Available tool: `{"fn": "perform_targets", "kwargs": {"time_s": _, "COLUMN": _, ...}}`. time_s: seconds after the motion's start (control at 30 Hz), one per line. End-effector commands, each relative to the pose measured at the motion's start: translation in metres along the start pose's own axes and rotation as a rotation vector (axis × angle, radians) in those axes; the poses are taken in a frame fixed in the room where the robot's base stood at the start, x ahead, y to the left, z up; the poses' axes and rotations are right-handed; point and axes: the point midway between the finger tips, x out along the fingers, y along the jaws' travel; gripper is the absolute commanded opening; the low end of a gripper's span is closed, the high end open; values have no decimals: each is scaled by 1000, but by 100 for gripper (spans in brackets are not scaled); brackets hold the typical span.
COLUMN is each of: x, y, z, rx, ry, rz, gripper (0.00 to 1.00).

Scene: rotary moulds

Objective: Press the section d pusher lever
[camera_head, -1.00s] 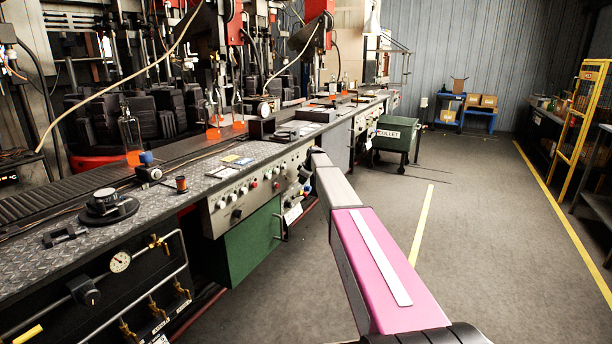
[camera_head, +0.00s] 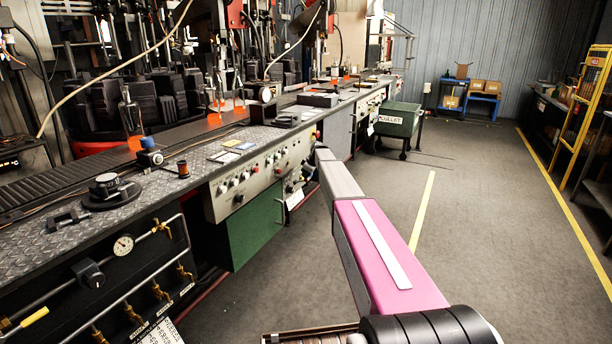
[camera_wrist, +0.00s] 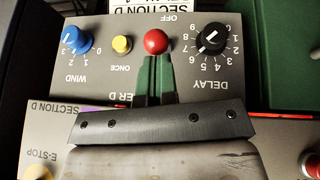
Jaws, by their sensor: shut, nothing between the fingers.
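In the wrist view a grey control panel (camera_wrist: 265,65) carries a red ball (camera_wrist: 156,41), which looks like the knob of the section d pusher lever, under the word OFF. A label ending in "ER D" is partly hidden by my gripper. My gripper (camera_wrist: 155,66) is shut and empty, its fingers pointing at the red ball, with the tips just below it in the picture. I cannot tell if they touch. The lever's stem is hidden. In the head view my gripper is hidden behind my arm, close to the machine's front.
On the panel, a blue WIND knob (camera_wrist: 76,40) and yellow ONCE button (camera_wrist: 121,44) sit left of the ball, a black DELAY knob (camera_wrist: 212,38) right. A yellow E-STOP-side button (camera_wrist: 38,172) is lower left. Open floor (camera_head: 470,220) lies right of the machine (camera_head: 60,225).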

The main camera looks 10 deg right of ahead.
Motion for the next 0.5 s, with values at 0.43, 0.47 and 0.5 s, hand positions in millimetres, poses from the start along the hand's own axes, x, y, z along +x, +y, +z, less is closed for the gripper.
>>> {"fn": "perform_targets", "kwargs": {"time_s": 0.43, "x": 11, "y": -5, "z": 26, "rx": 34, "ry": 255, "rz": 30, "gripper": 0}}
{"fn": "perform_targets", "kwargs": {"time_s": 0.47, "x": 12, "y": -5, "z": 28, "rx": 36, "ry": 278, "rz": 33, "gripper": 0}}
{"fn": "perform_targets", "kwargs": {"time_s": 0.5, "x": 14, "y": -6, "z": 30, "rx": 39, "ry": 306, "rz": 36, "gripper": 0}}
